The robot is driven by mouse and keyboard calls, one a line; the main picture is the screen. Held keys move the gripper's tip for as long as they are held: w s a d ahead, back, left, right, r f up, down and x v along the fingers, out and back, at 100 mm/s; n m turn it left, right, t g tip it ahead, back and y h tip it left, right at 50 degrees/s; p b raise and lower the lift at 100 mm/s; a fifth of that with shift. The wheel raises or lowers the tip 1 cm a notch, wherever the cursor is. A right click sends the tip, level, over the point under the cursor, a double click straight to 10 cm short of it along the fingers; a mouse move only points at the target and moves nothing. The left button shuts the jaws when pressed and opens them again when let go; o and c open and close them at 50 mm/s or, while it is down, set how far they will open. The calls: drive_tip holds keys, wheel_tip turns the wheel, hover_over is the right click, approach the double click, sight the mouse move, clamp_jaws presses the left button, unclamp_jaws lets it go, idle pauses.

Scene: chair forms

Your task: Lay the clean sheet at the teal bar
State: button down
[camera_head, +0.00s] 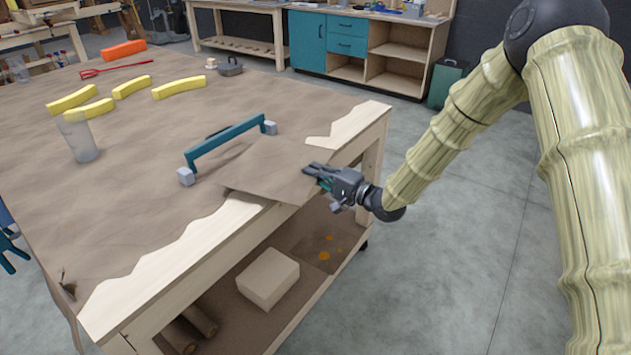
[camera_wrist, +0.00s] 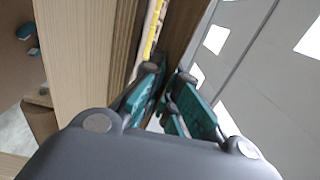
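The plain brown sheet (camera_head: 272,168) lies on the tabletop's near right edge, beside the teal bar (camera_head: 225,142), and overhangs the edge slightly. No stain shows on it. The bar stands raised on two pale blue-grey blocks; I cannot tell whether the sheet's far edge passes under it. My gripper (camera_head: 318,176) is at the sheet's overhanging right edge, just off the table. In the wrist view my teal-padded fingers (camera_wrist: 168,103) are close together with a thin brown edge running between them, and they appear shut on the sheet.
A brown sheet with orange spots (camera_head: 325,252) lies on the lower shelf beside a pale box (camera_head: 268,278). Yellow blocks (camera_head: 132,87), a clear cup (camera_head: 80,140) and a small grey pot (camera_head: 229,66) stand farther back on the paper-covered table. Floor to the right is clear.

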drive_tip(key=shift+f+p, duration=0.3)
drive_tip(key=shift+f, duration=1.45)
drive_tip(key=shift+f, duration=0.15)
drive_tip(key=c, duration=1.6)
unclamp_jaws()
drive_tip(key=shift+c, duration=0.2)
drive_tip(key=b+v, duration=0.1)
drive_tip(key=v, duration=1.1)
drive_tip(key=shift+b, duration=0.35)
drive_tip(key=shift+s, duration=0.15)
